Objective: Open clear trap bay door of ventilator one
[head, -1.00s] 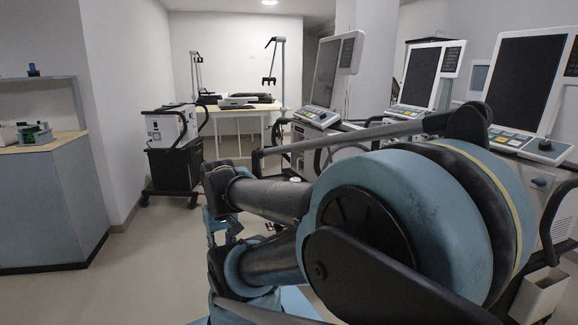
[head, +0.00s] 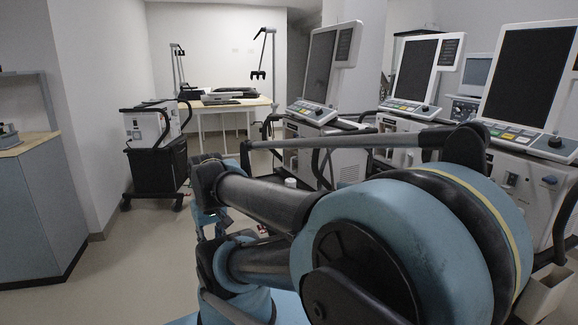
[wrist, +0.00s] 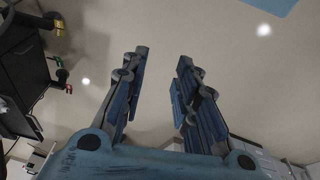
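Three ventilators stand in a row at the right of the head view: a far one (head: 325,75), a middle one (head: 413,72) and a near one (head: 527,75). Each has a tilted dark screen above a control panel. I cannot tell which is ventilator one. No clear trap bay door can be made out; my arm covers much of the lower fronts. In the wrist view my gripper (wrist: 163,57) is open and empty, its fingers apart above bare floor.
A black and white equipment cart (head: 155,150) stands by the left wall. A blue-grey cabinet (head: 40,205) is at the far left. A light wooden table (head: 225,107) with equipment is at the back. The floor (head: 130,265) between cabinet and arm is clear.

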